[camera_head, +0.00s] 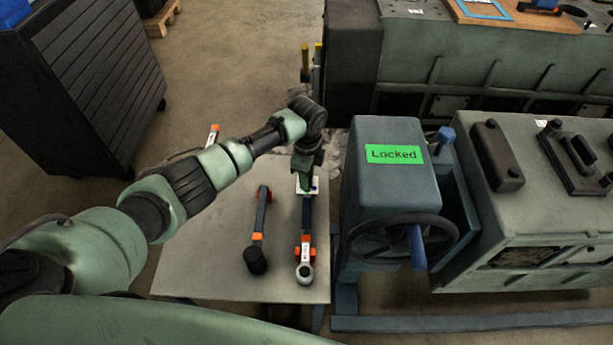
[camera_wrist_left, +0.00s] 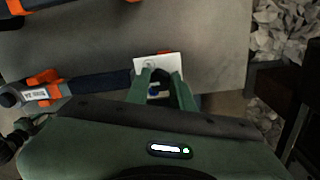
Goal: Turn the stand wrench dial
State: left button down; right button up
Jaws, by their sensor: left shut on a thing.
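The wrench (camera_head: 306,225) lies on a grey table, a long dark bar with orange parts and a silver ratchet head at its near end. Its far end has a white plate (camera_head: 314,186). My left gripper (camera_head: 304,188) reaches down over that end. In the left wrist view, the wrench's dark handle (camera_wrist_left: 100,82) runs in from the left to the white plate (camera_wrist_left: 158,66). My left gripper (camera_wrist_left: 157,88) is shut there on a small part with some blue showing, apparently the dial. The fingers hide most of it. My right gripper is not in view.
A black-headed mallet (camera_head: 257,232) lies left of the wrench on the table (camera_head: 200,275). Right of the table is a stand with a handwheel (camera_head: 402,237) and a green "Locked" sign (camera_head: 395,154). A dark cabinet (camera_head: 85,75) stands at back left.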

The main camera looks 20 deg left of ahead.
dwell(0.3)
pick_arm(q)
jog(key=c, duration=1.2)
grip_release()
jog(key=shift+r, duration=0.15)
notch_tip(320, 180, up, 8)
jog(key=shift+f, duration=0.2)
